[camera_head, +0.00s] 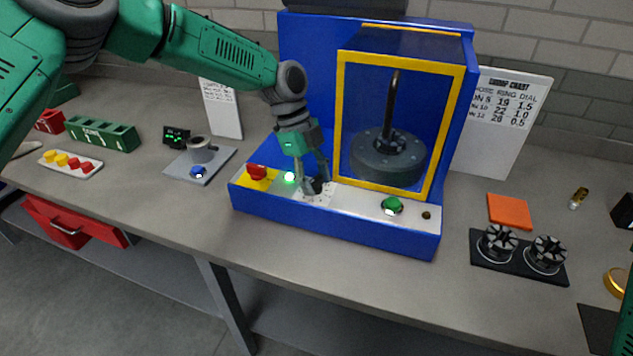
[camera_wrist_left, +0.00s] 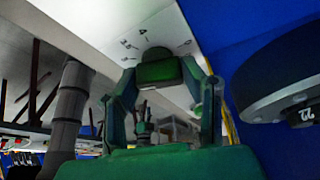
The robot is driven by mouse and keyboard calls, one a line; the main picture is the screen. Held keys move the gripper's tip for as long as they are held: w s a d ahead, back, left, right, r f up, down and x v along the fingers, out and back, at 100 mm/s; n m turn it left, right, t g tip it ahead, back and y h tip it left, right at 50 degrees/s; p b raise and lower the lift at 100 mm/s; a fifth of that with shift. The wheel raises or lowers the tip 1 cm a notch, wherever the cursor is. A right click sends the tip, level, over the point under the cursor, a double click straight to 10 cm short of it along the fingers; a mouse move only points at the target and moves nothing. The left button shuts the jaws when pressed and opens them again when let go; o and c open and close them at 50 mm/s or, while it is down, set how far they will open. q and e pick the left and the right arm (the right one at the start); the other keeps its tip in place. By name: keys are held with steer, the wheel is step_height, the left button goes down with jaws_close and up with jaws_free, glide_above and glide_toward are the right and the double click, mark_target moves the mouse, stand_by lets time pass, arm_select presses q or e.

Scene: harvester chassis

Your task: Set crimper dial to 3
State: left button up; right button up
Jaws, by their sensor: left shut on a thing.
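The crimper (camera_head: 330,225) is a blue machine with a yellow-framed window and a dark round press head (camera_head: 385,160) behind it. Its dial stands on a white scale plate (camera_head: 318,199) on the front panel, mostly hidden by my left gripper (camera_head: 314,187). In the left wrist view the dial shows as a dark green knob (camera_wrist_left: 158,68) between the fingers of my left gripper (camera_wrist_left: 160,85), which is shut on it. Small numbers ring the knob on the white plate (camera_wrist_left: 150,22); the dial's setting cannot be read.
Beside the dial are a red button (camera_head: 257,172) on yellow, a lit green lamp (camera_head: 290,177) and a green button (camera_head: 391,205). A chart (camera_head: 495,125) with a dial column stands behind right. Two ring dies (camera_head: 497,243) sit on a black tray at right.

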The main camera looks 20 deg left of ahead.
arm_select(q)
steer(key=shift+w+r+m+g, duration=0.2)
steer(key=shift+m+g, duration=0.1)
steer(key=shift+m, duration=0.7)
steer(key=o, duration=1.1)
steer(key=shift+o, duration=0.2)
steer(key=shift+a+f, duration=0.1)
steer(key=shift+f, duration=0.05)
steer(key=v, duration=1.2)
steer(key=shift+w, duration=0.2)
steer(key=shift+f, duration=0.1)
